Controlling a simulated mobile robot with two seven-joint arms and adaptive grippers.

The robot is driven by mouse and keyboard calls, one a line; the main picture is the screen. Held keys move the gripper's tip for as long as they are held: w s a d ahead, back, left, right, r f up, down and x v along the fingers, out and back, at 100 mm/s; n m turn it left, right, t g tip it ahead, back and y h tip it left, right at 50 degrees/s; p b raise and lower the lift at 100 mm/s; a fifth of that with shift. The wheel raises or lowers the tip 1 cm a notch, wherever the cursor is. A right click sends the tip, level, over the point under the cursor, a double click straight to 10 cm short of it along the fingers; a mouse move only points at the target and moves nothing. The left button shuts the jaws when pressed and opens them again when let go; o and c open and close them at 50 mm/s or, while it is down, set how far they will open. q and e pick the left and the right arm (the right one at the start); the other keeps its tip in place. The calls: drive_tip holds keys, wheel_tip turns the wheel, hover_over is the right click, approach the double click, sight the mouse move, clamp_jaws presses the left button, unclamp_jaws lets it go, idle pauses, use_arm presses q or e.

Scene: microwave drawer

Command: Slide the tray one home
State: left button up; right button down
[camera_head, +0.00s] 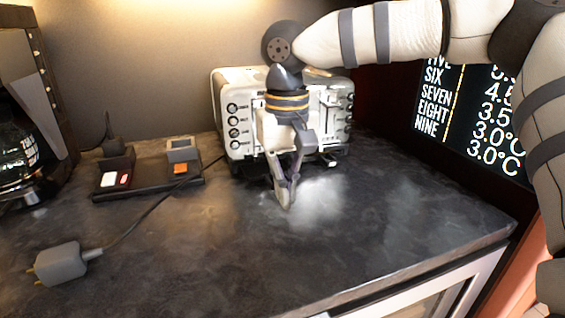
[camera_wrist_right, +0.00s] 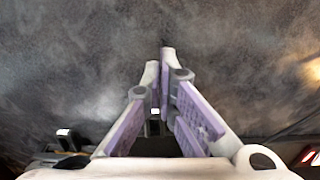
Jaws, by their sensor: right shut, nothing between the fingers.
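A white toaster (camera_head: 238,105) with dark knobs stands at the back of the dark counter. No separate tray can be made out; the toaster's lower front is partly hidden behind my right gripper. My right gripper (camera_head: 287,200) points down in front of the toaster, its fingertips low over the counter. In the right wrist view its fingers (camera_wrist_right: 160,60) are shut and empty, with dark counter surface beyond them. Whether the fingertips touch the counter I cannot tell. My left gripper is not in view.
A black holder (camera_head: 150,185) with small items stands left of the toaster. A grey plug (camera_head: 62,264) with a cord lies front left, near a glass coffee pot (camera_head: 18,150). A lit number board (camera_head: 470,110) stands right. The counter's front middle (camera_head: 220,260) is clear.

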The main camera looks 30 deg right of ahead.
sight(274, 195)
drive_tip(key=f, duration=0.3)
drive_tip(key=shift+w+d, duration=0.1)
drive_tip(key=shift+w, duration=0.2)
drive_tip(key=shift+w+d+b, duration=0.25)
drive_tip(key=shift+w+b, duration=0.05)
drive_tip(key=shift+w, duration=0.9)
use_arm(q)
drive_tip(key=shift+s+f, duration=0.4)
use_arm(e)
drive_tip(key=shift+w+d+r, duration=0.15)
drive_tip(key=shift+w, duration=0.25)
drive_tip(key=shift+w+d+f+b, duration=0.15)
drive_tip(key=shift+w+b, duration=0.15)
drive_tip(key=shift+w, duration=0.35)
drive_tip(key=shift+w+d+f+b, duration=0.15)
drive_tip(key=shift+w+b, duration=0.1)
drive_tip(key=shift+w, duration=0.35)
drive_tip(key=shift+w+r, duration=0.15)
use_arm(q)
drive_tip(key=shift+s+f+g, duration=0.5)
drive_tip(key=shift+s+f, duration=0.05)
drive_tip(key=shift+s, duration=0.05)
use_arm(e)
drive_tip(key=shift+r, duration=0.15)
